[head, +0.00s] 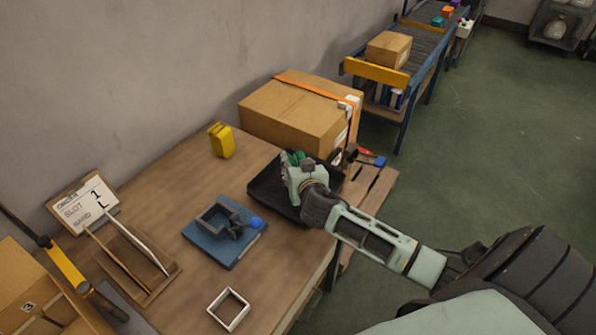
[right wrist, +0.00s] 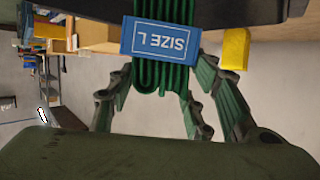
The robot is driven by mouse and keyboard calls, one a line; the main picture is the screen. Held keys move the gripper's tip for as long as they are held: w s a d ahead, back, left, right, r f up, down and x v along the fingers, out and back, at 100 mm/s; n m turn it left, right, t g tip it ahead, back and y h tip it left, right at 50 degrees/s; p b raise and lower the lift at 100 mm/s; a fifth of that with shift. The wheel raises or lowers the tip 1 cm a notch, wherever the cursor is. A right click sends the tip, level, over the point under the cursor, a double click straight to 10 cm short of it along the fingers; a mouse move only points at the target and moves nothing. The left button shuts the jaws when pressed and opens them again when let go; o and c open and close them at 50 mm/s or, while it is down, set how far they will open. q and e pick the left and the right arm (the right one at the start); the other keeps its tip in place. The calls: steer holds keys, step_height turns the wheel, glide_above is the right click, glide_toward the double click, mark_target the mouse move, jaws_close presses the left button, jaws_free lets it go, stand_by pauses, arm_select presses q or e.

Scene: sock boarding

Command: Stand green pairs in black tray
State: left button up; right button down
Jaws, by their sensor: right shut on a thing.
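The black tray (head: 262,190) lies on the wooden table, in front of the large carton. My right gripper (head: 297,165) is over the tray and shut on a green pair (head: 292,156), mostly hidden by the gripper in the head view. In the right wrist view the folded green pair (right wrist: 160,76) sits between the two fingers and wears a blue band (right wrist: 160,40) that reads SIZE L, upside down in the picture. A dark edge that looks like the tray (right wrist: 220,10) crosses the top of that view. Whether the pair touches the tray floor is hidden. My left gripper is out of view.
A card (head: 85,205) reads ORDER, SLOT, 1, L, BAND. A blue plate with a grey fixture (head: 225,238), a white square frame (head: 229,309), a wooden rack (head: 135,265) and a yellow object (head: 221,140) stand on the table. A large carton (head: 300,112) stands behind the tray.

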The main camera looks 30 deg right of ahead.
step_height(320, 180, down, 2)
steer(key=shift+f, duration=0.5)
steer(key=c, duration=0.9)
jaws_free()
steer(key=b+v, duration=0.1)
steer(key=v, duration=1.1)
steer(key=shift+b, duration=0.3)
